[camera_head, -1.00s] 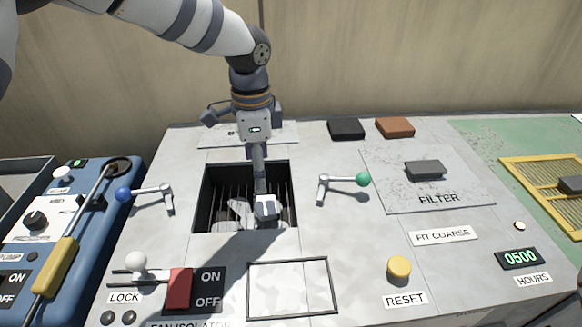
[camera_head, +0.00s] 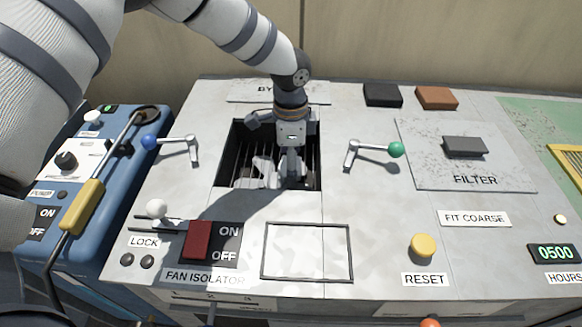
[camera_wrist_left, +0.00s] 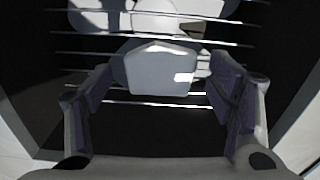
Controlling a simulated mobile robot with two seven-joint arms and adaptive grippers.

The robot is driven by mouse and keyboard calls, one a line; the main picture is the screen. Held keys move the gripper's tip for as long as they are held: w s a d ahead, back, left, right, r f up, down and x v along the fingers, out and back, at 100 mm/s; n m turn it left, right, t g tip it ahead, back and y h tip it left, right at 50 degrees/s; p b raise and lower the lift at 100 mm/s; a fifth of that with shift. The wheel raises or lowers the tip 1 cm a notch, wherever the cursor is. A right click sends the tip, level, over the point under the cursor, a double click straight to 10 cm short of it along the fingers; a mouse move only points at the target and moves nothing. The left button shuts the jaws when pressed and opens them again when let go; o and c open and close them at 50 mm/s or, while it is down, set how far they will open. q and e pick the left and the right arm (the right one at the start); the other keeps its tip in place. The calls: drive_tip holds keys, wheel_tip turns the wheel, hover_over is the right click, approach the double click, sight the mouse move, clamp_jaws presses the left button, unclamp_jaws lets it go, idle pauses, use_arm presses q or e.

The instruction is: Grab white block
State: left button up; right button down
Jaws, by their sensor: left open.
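A white block (camera_wrist_left: 162,72) shows in the left wrist view between the two fingers of my left gripper (camera_wrist_left: 160,104). The fingers are open on either side of it, and I cannot tell whether they touch it. In the head view my left gripper (camera_head: 292,172) reaches down into a dark slatted opening (camera_head: 241,138) in the grey bench top. Pale shapes (camera_head: 264,172) show in the opening left of the gripper. The gripper partly hides what lies below it. My right gripper is not in view.
Levers with a blue knob (camera_head: 149,141) and a green knob (camera_head: 395,149) flank the opening. A red switch (camera_head: 198,240), a yellow reset button (camera_head: 424,246) and a black-framed panel (camera_head: 307,252) lie in front. Black (camera_head: 383,95) and brown (camera_head: 436,97) blocks sit behind right.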

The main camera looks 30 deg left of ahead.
use_arm(q)
drive_tip(key=c, duration=0.7)
drive_tip(key=shift+r, duration=0.1)
